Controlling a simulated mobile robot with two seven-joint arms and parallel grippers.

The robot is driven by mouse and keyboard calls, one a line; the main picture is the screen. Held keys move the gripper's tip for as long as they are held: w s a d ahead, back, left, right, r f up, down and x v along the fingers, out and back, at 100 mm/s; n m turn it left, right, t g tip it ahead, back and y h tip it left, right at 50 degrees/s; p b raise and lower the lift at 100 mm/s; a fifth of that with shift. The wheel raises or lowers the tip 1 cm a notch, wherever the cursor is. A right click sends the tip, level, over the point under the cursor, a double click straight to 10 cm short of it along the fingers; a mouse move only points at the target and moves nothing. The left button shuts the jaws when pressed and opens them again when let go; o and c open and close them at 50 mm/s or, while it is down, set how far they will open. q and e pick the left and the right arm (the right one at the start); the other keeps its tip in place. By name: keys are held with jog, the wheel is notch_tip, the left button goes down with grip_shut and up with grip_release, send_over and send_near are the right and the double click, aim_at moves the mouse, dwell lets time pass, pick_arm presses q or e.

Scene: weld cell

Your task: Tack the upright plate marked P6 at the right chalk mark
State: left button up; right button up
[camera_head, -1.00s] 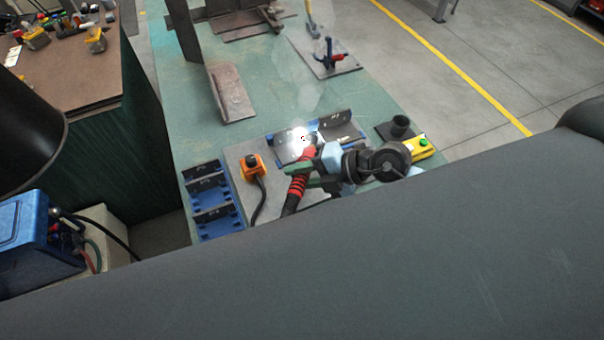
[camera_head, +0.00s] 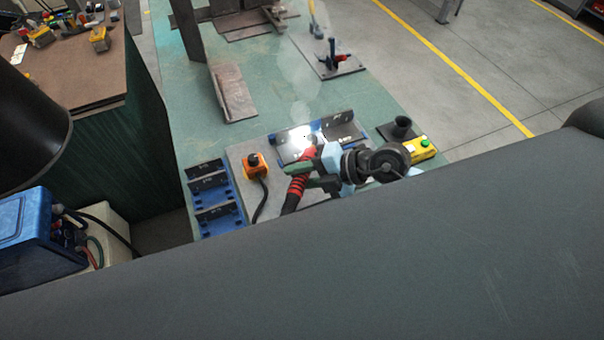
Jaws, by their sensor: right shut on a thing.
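My right gripper (camera_head: 317,168) is shut on the welding torch (camera_head: 297,184), which has a red-banded black handle. The torch tip points at a plate assembly in a blue fixture (camera_head: 278,138) on the bench. A bright white arc glow sits at the tip, and pale smoke rises above it. The dark upright plate (camera_head: 338,119) stands along the fixture's far side, with small light markings too small to read. A flat grey plate (camera_head: 346,133) lies at its foot. The glow hides the chalk marks nearby. My left gripper is not in view.
Blue racks (camera_head: 218,212) with dark plates stand at the left.

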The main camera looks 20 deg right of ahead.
jog(key=shift+a, duration=0.15)
dwell(0.4)
jog(key=shift+r, duration=0.1)
jog(key=shift+s+r, duration=1.7)
jog(key=shift+r, duration=0.1)
notch_tip(320, 180, up, 6)
dwell(0.3)
